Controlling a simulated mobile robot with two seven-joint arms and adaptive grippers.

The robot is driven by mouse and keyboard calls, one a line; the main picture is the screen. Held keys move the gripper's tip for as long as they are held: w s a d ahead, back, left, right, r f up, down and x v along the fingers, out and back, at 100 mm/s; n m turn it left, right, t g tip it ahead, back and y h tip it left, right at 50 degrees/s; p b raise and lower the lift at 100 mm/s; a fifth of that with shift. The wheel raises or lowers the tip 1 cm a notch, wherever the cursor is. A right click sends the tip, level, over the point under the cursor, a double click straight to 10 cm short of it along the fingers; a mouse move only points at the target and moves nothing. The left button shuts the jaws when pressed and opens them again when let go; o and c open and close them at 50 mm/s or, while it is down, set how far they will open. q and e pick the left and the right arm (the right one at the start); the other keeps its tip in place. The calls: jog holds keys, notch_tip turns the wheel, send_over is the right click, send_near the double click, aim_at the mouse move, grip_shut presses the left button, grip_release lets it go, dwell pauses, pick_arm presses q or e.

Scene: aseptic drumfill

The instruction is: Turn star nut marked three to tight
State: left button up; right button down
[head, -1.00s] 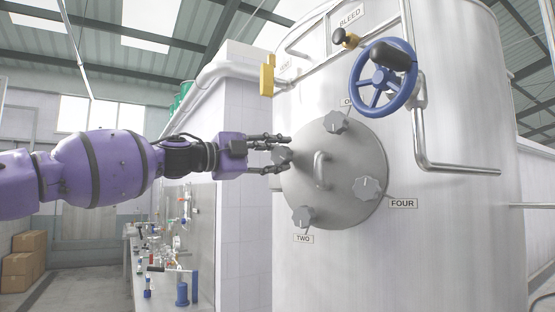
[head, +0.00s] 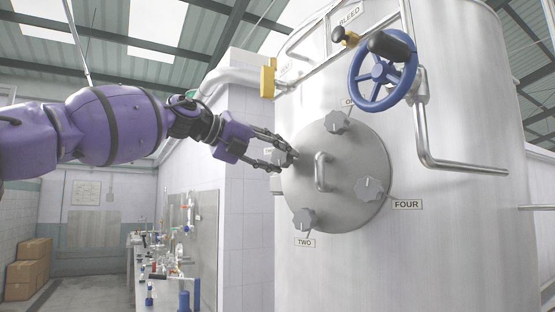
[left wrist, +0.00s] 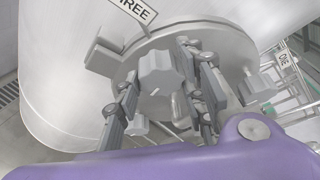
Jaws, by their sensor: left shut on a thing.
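The star nut marked three (left wrist: 157,75) is a grey lobed knob at the left rim of the round hatch (head: 350,205). Its label, reading "...REE" (left wrist: 135,10), shows in the left wrist view. My left gripper (head: 284,156) is shut on this nut, with fingers on both sides of it in the left wrist view (left wrist: 160,68). In the head view the fingers mostly hide the nut, and the hand tilts down to the right. How tight the nut is cannot be told. My right gripper is not in view.
Other star nuts sit at the hatch's top (head: 337,122), right (head: 369,189) and lower left (head: 304,219). A handle (head: 320,172) stands mid-hatch. A blue handwheel (head: 360,82) and pipe (head: 430,150) are at upper right. A white tiled wall (head: 247,225) stands left of the tank.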

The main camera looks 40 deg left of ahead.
pick_arm(q)
jog(key=shift+w+f+m+g+y, duration=0.1)
jog(key=shift+f+m+g+y, duration=0.2)
jog(key=shift+f+m+y, duration=0.15)
jog(key=shift+r, duration=0.1)
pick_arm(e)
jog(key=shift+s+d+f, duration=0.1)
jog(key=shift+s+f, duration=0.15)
pick_arm(q)
jog(key=o, duration=1.1)
jog(key=shift+r, duration=0.15)
jog(key=shift+r, duration=0.1)
jog(key=shift+s+r, duration=0.1)
jog(key=shift+s, duration=0.2)
jog(key=v, duration=1.1)
jog(key=shift+s+a, duration=0.15)
jog(key=shift+s, duration=0.05)
